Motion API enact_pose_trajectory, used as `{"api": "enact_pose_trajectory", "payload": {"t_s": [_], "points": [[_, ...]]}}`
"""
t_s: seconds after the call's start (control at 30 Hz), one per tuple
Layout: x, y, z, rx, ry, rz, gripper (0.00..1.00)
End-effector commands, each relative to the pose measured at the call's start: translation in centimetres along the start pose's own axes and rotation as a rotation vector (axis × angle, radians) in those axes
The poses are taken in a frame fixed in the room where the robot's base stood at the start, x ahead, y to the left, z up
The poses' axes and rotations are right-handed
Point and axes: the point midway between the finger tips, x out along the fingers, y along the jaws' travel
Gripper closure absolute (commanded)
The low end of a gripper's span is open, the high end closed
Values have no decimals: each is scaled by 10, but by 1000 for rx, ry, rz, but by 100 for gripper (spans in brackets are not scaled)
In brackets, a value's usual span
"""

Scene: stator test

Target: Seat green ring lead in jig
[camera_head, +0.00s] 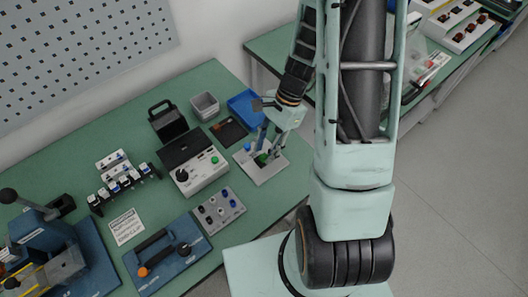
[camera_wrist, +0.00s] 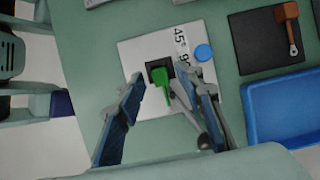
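The light grey jig plate (camera_head: 264,177) lies on the green bench; in the wrist view the plate (camera_wrist: 133,53) shows angle marks, a blue round knob (camera_wrist: 203,52) and a dark square recess (camera_wrist: 152,66). The green lead (camera_wrist: 160,77) lies at this recess, its narrower end pointing down in the picture; it also shows small in the head view (camera_head: 261,158). I cannot tell how deep it sits. My gripper (camera_wrist: 161,80) is over the plate with its fingers spread, one on either side of the green lead. A gap shows on the left; the right side is unclear.
A black tray (camera_wrist: 262,48) with a brown ring lead (camera_wrist: 288,25) and a blue bin (camera_wrist: 252,122) lie right of the jig in the wrist view. In the head view, a grey tester box (camera_head: 205,173) and a knobbed block (camera_head: 218,211) stand close to the jig.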

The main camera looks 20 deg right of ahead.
Motion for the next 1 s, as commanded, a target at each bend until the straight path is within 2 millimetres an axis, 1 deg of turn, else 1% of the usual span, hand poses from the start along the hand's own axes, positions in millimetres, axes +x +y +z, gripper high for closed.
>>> {"api": "enact_pose_trajectory", "payload": {"t_s": [0.03,0.3,0.4,0.5,0.67,1.0], "points": [[-10,-1,0,-2,4,-4,66],[-68,-1,1,-3,3,-4,66],[-85,-1,1,-3,1,-3,66],[-96,0,2,-3,-1,-1,66],[-104,0,2,-2,-2,0,66],[-104,0,2,-2,-2,1,66]]}}
